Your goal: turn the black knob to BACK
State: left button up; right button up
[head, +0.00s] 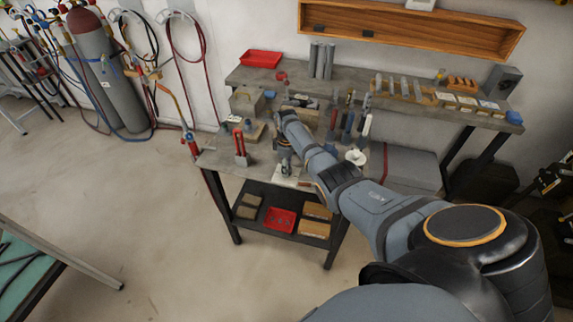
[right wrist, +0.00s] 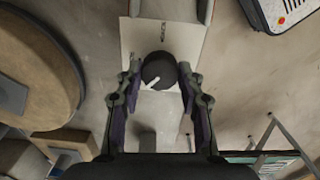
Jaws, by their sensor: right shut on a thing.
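In the right wrist view the black knob (right wrist: 157,66) sits on a pale plate (right wrist: 140,36). A white pointer mark on the knob points to the lower left of that picture. The two fingers of my right gripper (right wrist: 158,76) are on either side of the knob and shut on it. Dark lettering shows on the plate above the knob, too small to read. In the head view my right gripper (head: 284,158) reaches down over the pale plate (head: 287,182) at the bench's front edge, and the knob is hidden there. My left gripper is not in view.
The workbench (head: 222,158) is crowded. A red clamp-like tool (head: 240,145) stands left of my gripper, with upright tools (head: 347,125) to its right. A red tray (head: 261,59) lies behind. A lower shelf holds another red tray (head: 279,220). Floor left of the bench is clear.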

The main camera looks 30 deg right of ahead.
jog(key=m+p, duration=0.1)
jog(key=m, duration=0.5)
jog(key=shift+m, duration=0.3)
jog(key=m+p, duration=0.1)
jog(key=m, duration=0.2)
jog(key=shift+m, duration=0.3)
jog(key=m, duration=0.3)
jog(key=shift+m, duration=0.3)
jog(key=m, duration=0.3)
jog(key=shift+m+p, duration=0.3)
jog(key=shift+p, duration=0.05)
jog(key=m, duration=0.3)
jog(key=shift+m, duration=0.3)
jog(key=m, duration=0.6)
jog(key=shift+m+p, duration=0.3)
jog(key=shift+m, duration=0.3)
